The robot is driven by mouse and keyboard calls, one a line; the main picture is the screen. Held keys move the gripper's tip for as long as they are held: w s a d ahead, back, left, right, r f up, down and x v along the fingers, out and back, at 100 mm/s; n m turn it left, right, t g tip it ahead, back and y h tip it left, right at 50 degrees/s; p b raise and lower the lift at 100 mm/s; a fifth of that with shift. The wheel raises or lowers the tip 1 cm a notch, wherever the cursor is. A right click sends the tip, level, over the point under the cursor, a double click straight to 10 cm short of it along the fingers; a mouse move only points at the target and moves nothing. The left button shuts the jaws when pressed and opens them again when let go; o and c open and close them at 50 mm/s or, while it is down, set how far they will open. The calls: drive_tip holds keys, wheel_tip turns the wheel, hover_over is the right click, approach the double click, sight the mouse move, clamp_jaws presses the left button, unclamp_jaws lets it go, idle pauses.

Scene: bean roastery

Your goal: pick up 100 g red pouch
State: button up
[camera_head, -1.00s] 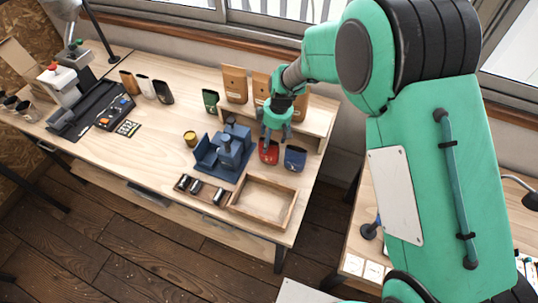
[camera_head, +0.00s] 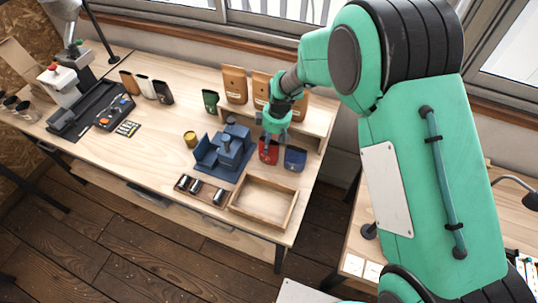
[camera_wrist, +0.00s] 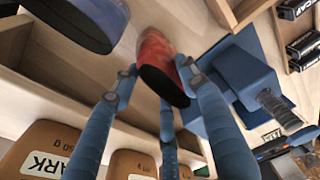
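The red pouch (camera_head: 269,152) stands on the workbench just in front of the low wooden shelf, beside a navy pouch (camera_head: 295,158). My gripper (camera_head: 268,142) is right at it, from the shelf side and above. In the wrist view the red pouch (camera_wrist: 154,50) shows its dark end toward the camera. My gripper's blue fingers (camera_wrist: 158,78) are spread around that end, one on the left, one on the right and one below. The right fingertip overlaps the pouch's edge; contact is unclear. The pouch's label and weight cannot be read here.
The navy pouch (camera_wrist: 68,22) is close beside the left finger. A blue press-like device (camera_head: 225,150) is close on the other side. Brown bags (camera_head: 235,84) stand on the shelf (camera_head: 318,118) behind. An empty wooden tray (camera_head: 262,202) lies in front.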

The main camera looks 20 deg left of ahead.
idle(0.4)
drive_tip(key=shift+r, duration=5)
